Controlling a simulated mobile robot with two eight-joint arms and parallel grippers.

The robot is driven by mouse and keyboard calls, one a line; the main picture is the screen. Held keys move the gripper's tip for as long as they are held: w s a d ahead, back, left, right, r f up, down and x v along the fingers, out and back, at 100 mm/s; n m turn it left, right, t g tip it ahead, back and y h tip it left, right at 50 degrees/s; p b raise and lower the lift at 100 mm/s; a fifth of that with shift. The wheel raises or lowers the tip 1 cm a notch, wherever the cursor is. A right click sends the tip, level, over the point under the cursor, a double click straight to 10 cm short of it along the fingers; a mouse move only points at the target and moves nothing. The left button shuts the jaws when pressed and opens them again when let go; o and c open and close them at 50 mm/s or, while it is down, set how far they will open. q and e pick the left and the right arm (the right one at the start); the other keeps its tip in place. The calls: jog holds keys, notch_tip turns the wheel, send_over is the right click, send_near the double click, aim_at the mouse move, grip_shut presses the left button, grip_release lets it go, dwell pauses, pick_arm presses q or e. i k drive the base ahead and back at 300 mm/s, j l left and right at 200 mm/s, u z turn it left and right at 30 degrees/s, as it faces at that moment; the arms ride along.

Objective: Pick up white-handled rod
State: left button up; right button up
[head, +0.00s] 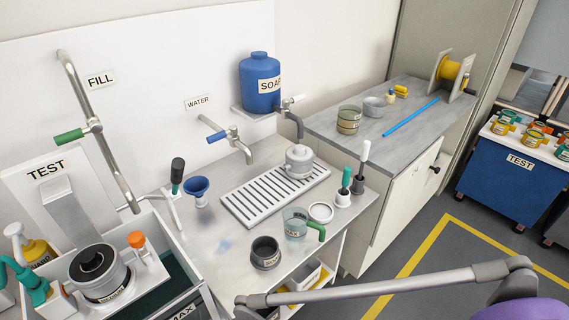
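The white-handled rod (365,151) stands upright at the right end of the metal sink counter. Its lower end sits in a dark holder (358,186). A green-handled rod (346,178) stands in a similar holder just left of it and slightly nearer. Neither of my grippers is in view, and nothing is seen touching the white-handled rod.
A clear beaker with a green handle (296,224), a white ring-shaped dish (320,212) and a dark cup (265,253) stand nearby on the counter. A grey pot (299,160) sits on the drain grate (252,207). A grey side bench (420,115) lies behind right.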

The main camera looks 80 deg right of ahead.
aim_at(365, 153)
jog(key=z, duration=3.1)
